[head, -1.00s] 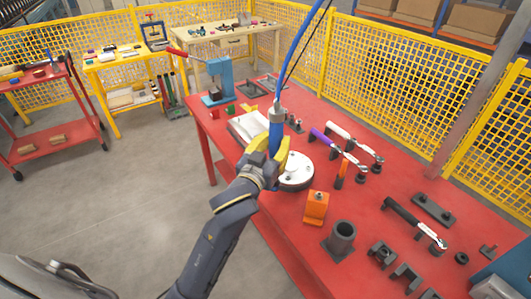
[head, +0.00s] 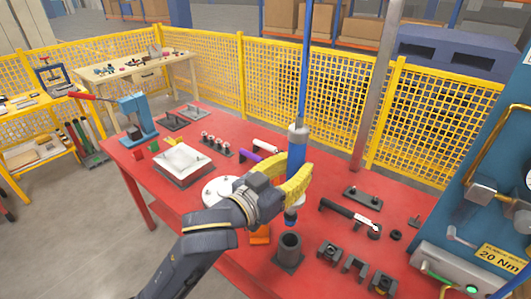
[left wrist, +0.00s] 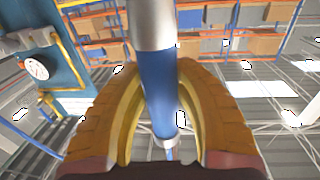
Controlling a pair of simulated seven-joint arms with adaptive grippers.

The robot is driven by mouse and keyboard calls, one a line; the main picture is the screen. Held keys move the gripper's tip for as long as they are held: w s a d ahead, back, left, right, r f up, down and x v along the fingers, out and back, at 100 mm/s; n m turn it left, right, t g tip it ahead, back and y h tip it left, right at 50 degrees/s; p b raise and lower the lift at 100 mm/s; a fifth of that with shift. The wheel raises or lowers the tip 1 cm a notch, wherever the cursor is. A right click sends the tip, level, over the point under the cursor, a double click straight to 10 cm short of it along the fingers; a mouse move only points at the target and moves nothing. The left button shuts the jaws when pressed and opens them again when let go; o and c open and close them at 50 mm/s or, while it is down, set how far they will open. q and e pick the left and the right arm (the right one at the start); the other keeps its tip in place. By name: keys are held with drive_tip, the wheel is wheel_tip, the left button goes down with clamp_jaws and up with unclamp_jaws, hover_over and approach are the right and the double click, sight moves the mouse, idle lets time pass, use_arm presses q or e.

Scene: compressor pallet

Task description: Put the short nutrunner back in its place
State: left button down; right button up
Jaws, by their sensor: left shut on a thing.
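The nutrunner (head: 297,142) is an upright blue tool with a silver collar, hanging below a blue hose. My left gripper (head: 298,178) has its yellow fingers shut around the tool's blue body. In the left wrist view, the nutrunner (left wrist: 158,85) runs between the two fingers (left wrist: 163,100). Its lower end shows below the fingers in the head view. A dark grey cylindrical holder (head: 289,250) on a square base stands on the red table, just below the tool's lower end. The tool's tip appears above the holder's mouth, apart from it. My right gripper is not in view.
The red table (head: 335,195) carries an orange block (head: 260,235), mostly hidden by my arm, a white round part (head: 218,190), a black-handled wrench (head: 350,214) and several dark fixtures. A blue panel (head: 480,170) stands at the right. Yellow mesh fencing (head: 320,90) runs behind.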

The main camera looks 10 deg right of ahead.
use_arm(q)
drive_tip(key=shift+s+d+f+h, duration=0.3)
drive_tip(key=shift+s+f, duration=0.15)
drive_tip(key=shift+f, duration=0.2)
drive_tip(key=shift+m+g, duration=0.3)
